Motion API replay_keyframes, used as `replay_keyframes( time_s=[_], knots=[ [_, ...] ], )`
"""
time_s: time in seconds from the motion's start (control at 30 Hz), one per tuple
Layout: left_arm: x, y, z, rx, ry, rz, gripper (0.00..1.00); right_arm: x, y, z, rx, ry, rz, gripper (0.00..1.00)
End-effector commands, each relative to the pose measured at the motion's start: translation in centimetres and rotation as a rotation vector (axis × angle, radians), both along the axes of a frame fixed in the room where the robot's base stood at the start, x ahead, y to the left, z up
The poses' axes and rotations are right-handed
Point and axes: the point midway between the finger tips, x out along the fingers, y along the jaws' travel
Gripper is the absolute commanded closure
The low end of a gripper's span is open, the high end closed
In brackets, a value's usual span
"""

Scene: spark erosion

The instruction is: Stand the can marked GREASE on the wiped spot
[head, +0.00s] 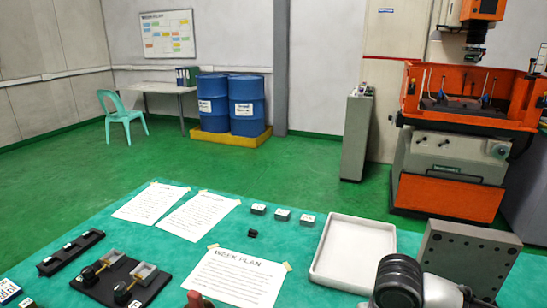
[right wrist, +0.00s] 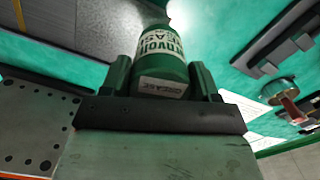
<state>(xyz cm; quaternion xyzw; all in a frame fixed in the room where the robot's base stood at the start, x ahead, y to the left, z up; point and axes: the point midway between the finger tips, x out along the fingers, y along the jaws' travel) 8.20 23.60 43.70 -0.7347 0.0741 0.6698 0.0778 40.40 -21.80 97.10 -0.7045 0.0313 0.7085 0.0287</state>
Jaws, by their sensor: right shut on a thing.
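In the right wrist view a green can (right wrist: 160,62) with white lettering and a small GREASE label sits between the two fingers of my right gripper (right wrist: 163,80). The gripper is shut on its sides. In the head view my right arm comes in at the bottom right. Its gripper and the can are out of sight there. My left gripper is not in view. I cannot make out the wiped spot with certainty in either view.
The green table holds a white tray (head: 318,265), a grey drilled block (head: 465,260), taped papers (head: 235,278), small labelled blocks (head: 282,215), a small black piece (head: 252,233), a dark rack (head: 70,253) and a black holder (head: 118,280). The right wrist view shows a round metal tin (right wrist: 277,88).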

Motion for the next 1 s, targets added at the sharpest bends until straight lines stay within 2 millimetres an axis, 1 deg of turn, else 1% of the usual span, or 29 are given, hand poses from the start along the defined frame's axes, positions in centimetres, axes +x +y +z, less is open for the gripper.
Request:
replay_keyframes(
  time_s=[0.03, 0.1, 0.2, 0.83, 0.93, 1.0],
  knots=[
    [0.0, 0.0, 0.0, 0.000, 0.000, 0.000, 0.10, -0.8, 1.2, 0.1, 0.002, -0.004, 0.036, 0.76],
    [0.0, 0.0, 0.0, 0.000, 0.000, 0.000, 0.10, -1.7, 2.3, 0.1, 0.002, -0.006, 0.067, 0.76],
    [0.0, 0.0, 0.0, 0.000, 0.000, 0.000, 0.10, -2.2, 2.9, 0.1, 0.002, -0.009, 0.086, 0.76],
    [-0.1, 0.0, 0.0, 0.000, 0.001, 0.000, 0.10, -2.3, 2.9, 0.0, 0.003, -0.005, 0.084, 0.76],
    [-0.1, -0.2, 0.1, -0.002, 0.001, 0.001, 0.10, -1.5, 2.4, 0.2, 0.003, -0.009, 0.063, 0.76],
    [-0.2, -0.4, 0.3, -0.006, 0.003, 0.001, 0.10, -0.2, 1.4, 0.4, 0.002, -0.014, 0.027, 0.76]
  ],
)
